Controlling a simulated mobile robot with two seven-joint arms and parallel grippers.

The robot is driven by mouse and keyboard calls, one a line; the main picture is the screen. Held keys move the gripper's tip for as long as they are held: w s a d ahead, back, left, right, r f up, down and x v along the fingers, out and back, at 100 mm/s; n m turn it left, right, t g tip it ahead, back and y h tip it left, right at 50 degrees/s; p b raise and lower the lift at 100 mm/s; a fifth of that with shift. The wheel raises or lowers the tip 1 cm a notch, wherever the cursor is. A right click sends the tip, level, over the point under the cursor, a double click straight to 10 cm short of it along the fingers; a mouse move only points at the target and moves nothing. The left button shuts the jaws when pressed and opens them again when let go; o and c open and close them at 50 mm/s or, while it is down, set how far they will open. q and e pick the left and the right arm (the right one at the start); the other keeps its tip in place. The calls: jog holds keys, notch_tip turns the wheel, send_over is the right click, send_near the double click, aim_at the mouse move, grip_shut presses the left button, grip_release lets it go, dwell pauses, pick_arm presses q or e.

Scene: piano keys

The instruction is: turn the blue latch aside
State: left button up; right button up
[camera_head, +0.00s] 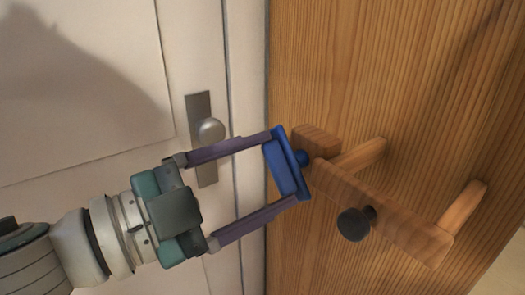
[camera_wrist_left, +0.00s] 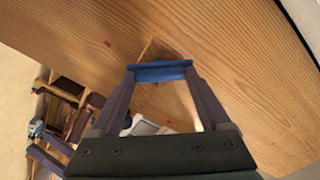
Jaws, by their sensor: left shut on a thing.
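The blue latch (camera_head: 281,168) is a flat bar on a short blue pivot, beside the upper-left end of a wooden rail on the wooden panel. My left gripper (camera_head: 285,165) reaches in from the left with its two long purple fingers spread along the latch. It is shut on the latch, with one fingertip at each end. In the left wrist view the latch (camera_wrist_left: 160,72) spans between the fingertips, in front of the wooden surface. The latch is tilted in the head view.
The wooden rail (camera_head: 395,228) has a black knob (camera_head: 355,223) and two slanting pegs, just right of the latch. A white door (camera_head: 90,120) with a metal handle plate (camera_head: 198,110) and round knob stands behind my left gripper. Shelving with objects shows in the left wrist view (camera_wrist_left: 65,105).

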pick_arm(q)
jog(key=m, duration=0.3)
jog(key=shift+m+b, duration=0.3)
jog(key=shift+b, duration=0.1)
jog(key=shift+m+b, duration=0.45)
jog(key=shift+m, duration=1.65)
jog(key=o, duration=1.2)
jog(key=b+v, duration=0.2)
jog(key=v, duration=0.8)
